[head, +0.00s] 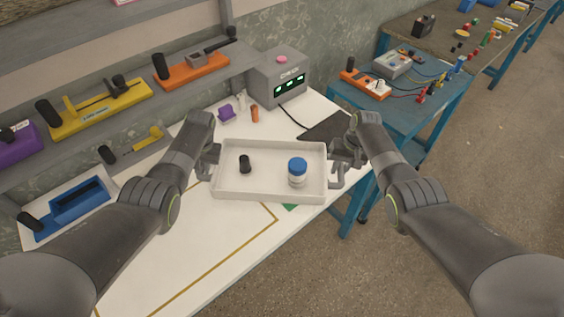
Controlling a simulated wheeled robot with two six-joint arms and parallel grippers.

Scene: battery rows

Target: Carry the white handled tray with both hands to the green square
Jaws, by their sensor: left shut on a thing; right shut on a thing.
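The white handled tray (268,193) is between my two grippers over the white table, near its right edge. A black cylinder (244,164) and a white jar with a blue lid (297,173) stand in it. My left gripper (208,170) is shut on the tray's left side, at the handle. My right gripper (339,174) is shut on the tray's grey right handle. A small part of the green square (290,207) shows just below the tray's front edge; the tray hides the rest. I cannot tell how high the tray is above the table.
A grey box with a green display (280,78) stands behind the tray, with a dark mat (325,127) to its right. Small purple and orange items (255,114) lie behind the tray. A yellow-brown outline (215,262) marks the clear table front. A blue side table (405,90) stands right.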

